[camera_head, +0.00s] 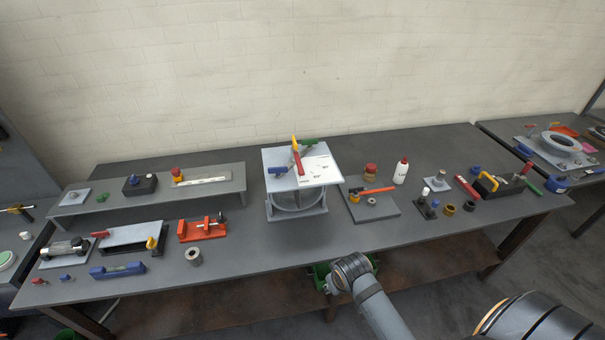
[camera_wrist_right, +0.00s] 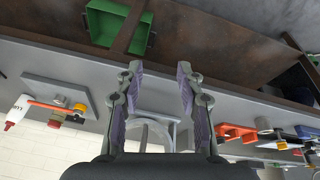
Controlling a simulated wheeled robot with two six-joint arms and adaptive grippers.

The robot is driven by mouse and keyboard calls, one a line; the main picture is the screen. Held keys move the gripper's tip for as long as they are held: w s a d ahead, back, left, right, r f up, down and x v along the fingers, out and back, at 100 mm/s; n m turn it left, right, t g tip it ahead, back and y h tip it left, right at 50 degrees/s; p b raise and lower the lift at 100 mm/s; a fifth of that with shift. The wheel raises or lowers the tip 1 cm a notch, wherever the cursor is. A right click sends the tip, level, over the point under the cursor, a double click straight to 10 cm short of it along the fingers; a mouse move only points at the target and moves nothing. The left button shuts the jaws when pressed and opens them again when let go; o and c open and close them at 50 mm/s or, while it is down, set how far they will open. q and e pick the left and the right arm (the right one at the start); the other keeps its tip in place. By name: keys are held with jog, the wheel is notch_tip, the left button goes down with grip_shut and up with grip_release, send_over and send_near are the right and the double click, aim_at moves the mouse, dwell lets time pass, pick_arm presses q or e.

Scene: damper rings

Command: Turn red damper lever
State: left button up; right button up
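The red damper lever (camera_head: 299,161) lies across the top of a pale panel (camera_head: 322,172) on the damper stand (camera_head: 296,204) at the middle of the bench. Yellow (camera_head: 294,142), green (camera_head: 309,142) and blue (camera_head: 278,170) levers sit around it. My right arm (camera_head: 372,298) reaches in from below, in front of the bench edge, apart from the stand. My right gripper (camera_wrist_right: 158,75) is open and empty in the wrist view. Part of the stand (camera_wrist_right: 150,128) shows between its fingers; the red lever is not visible there. My left gripper is out of view.
An orange clamp (camera_head: 202,229) and grey ring (camera_head: 194,256) lie left of the stand. A green bin (camera_wrist_right: 118,25) sits below the bench. Bench space directly before the stand is clear.

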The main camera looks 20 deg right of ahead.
jog(key=w+r, duration=0.8)
jog(key=r, duration=0.1)
notch_tip(320, 180, up, 16)
jog(key=m+t, duration=0.2)
jog(key=m, duration=0.1)
send_over(302, 173)
jog(key=shift+s+r+p, duration=0.1)
jog(key=shift+r+p, duration=0.1)
jog(key=shift+p, duration=0.25)
jog(key=shift+s+r, duration=0.1)
jog(key=shift+r, duration=0.05)
